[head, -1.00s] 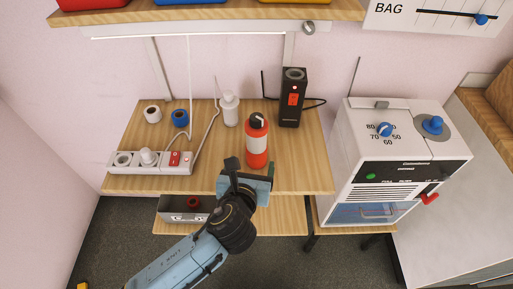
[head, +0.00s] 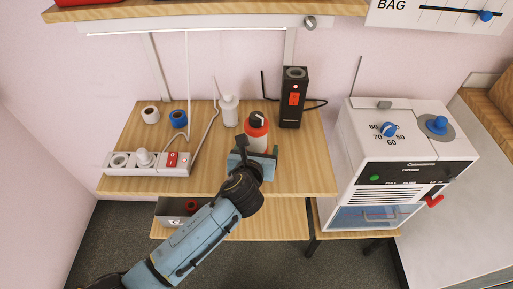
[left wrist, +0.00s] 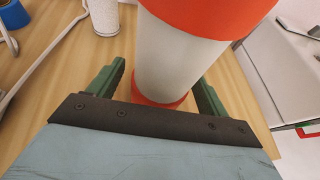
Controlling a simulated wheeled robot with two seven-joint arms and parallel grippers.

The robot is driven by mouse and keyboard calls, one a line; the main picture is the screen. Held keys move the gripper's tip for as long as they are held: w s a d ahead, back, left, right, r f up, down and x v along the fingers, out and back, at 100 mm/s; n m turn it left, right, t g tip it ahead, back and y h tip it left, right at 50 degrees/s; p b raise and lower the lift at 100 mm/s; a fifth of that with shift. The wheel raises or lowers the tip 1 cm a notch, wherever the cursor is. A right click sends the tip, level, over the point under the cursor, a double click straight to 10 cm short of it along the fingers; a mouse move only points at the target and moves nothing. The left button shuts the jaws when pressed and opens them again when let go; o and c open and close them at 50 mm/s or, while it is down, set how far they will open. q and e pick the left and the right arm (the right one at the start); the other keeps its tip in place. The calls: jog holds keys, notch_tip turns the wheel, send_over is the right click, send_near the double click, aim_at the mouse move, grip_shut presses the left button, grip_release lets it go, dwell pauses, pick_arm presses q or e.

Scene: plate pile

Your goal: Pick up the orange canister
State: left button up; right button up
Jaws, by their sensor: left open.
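The orange canister (head: 257,133) stands upright on the wooden table, with an orange-red body, a white band and a black cap. In the left wrist view the canister (left wrist: 178,55) stands between the two green fingers, its top out of frame. My left gripper (head: 254,157) is open at the canister's near side and hides its lower part in the head view. In the left wrist view the gripper (left wrist: 160,85) has one finger on each side of the canister, with a gap visible at the left finger. My right gripper is not in view.
A white bottle (head: 229,111) stands behind left of the canister, and a black device (head: 293,98) behind right. A power strip (head: 146,163) with a cable lies at left, near white and blue rolls (head: 179,119). A white machine (head: 400,155) stands at right.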

aim_at(255, 125)
pick_arm(q)
jog(key=c, duration=1.4)
jog(key=shift+c, duration=0.3)
notch_tip(255, 125, up, 10)
jog(key=p, duration=0.3)
jog(key=shift+r, duration=0.1)
